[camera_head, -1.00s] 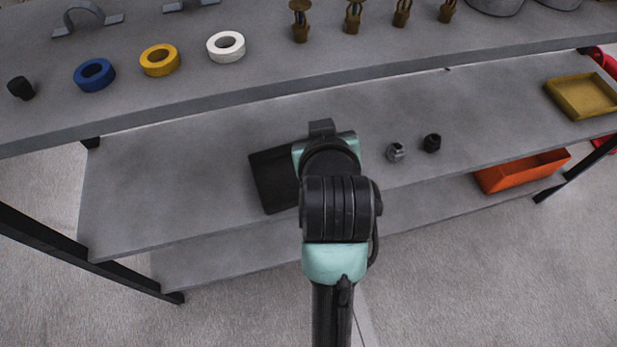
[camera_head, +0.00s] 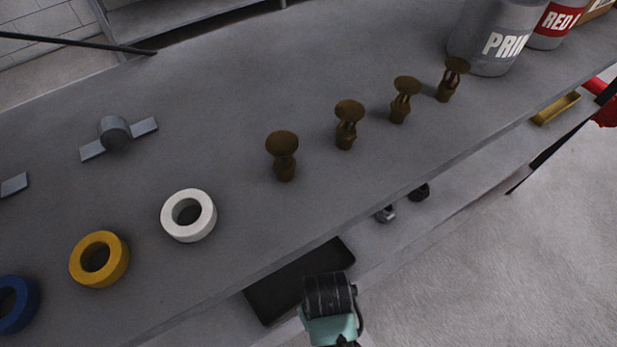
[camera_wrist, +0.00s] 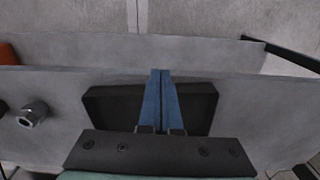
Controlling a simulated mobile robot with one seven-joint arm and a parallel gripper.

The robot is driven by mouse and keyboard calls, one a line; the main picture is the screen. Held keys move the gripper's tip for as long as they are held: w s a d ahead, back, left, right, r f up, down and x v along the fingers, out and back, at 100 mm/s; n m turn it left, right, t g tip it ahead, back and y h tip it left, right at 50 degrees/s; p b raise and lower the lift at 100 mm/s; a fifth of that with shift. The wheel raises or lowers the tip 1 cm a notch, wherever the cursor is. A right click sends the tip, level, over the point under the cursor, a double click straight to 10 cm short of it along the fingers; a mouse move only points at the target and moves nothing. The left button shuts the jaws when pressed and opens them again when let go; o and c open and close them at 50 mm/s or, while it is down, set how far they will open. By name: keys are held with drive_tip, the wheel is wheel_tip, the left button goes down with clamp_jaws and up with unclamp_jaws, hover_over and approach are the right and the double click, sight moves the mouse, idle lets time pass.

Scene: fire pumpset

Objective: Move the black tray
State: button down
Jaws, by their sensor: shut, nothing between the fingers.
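The black tray (camera_head: 288,284) lies on the middle shelf, under the front edge of the top shelf, which hides part of it in the head view. In the wrist view the tray (camera_wrist: 204,99) lies behind and to both sides of my gripper (camera_wrist: 160,72). The two blue fingers are closed together with nothing between them, and their tips overlap the tray's edge in the picture. I cannot tell whether they touch it. In the head view my arm's wrist is beside the tray's lower right, and the fingers are hidden.
The top shelf (camera_head: 190,120) overhangs the tray. It carries white (camera_head: 168,222) and yellow (camera_head: 74,262) tape rolls, several brown sprinkler heads (camera_head: 284,168) and paint cans (camera_head: 490,35). Two small fittings (camera_head: 386,213) lie right of the tray. Open floor (camera_head: 520,270) is at the right.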

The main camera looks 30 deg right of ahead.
sight(291, 264)
drive_tip(key=shift+w+f, duration=0.65)
drive_tip(key=shift+f, duration=0.5)
drive_tip(key=shift+w+f, duration=0.7)
drive_tip(key=shift+f, duration=0.5)
drive_tip(key=shift+w+f, duration=0.65)
drive_tip(key=shift+f, duration=0.5)
drive_tip(key=w+b, duration=0.6)
drive_tip(key=w, duration=1.2)
drive_tip(key=shift+w+d+f, duration=0.1)
drive_tip(key=shift+w, duration=0.25)
drive_tip(key=shift+s, duration=0.1)
drive_tip(key=shift+s, duration=0.15)
